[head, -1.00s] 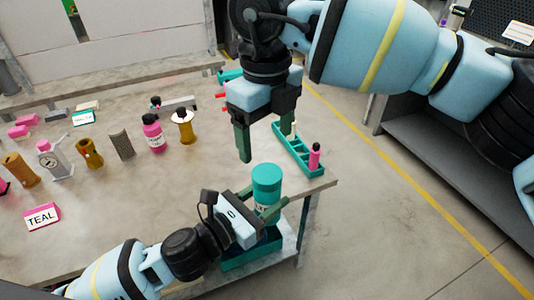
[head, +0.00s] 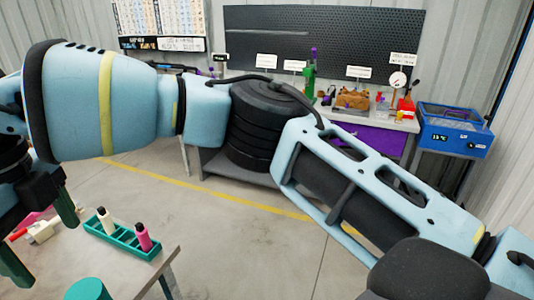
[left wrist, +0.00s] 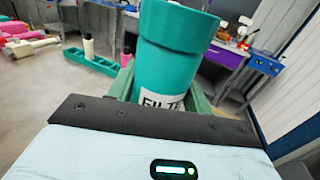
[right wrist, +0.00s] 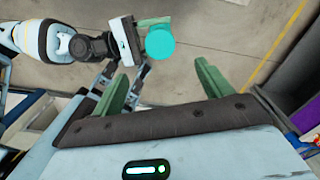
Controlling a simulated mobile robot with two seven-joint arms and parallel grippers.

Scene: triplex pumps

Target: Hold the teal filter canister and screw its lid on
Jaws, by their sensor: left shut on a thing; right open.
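The teal canister (left wrist: 160,75) stands upright with a white label in the left wrist view. A wider teal lid (left wrist: 180,25) sits on its top; how tightly it is seated I cannot tell. The lid top shows at the head view's bottom edge (head: 88,290) and from above in the right wrist view (right wrist: 160,43). My left gripper (left wrist: 160,98) is shut around the canister's body, a finger on each side. My right gripper (head: 48,255) is open and empty at the head view's left edge, apart from the lid; its fingers also show in its wrist view (right wrist: 161,75).
A teal rack (head: 122,240) with a white and a pink bottle stands near the table's edge (head: 165,265). Open floor (head: 230,225) lies right of it.

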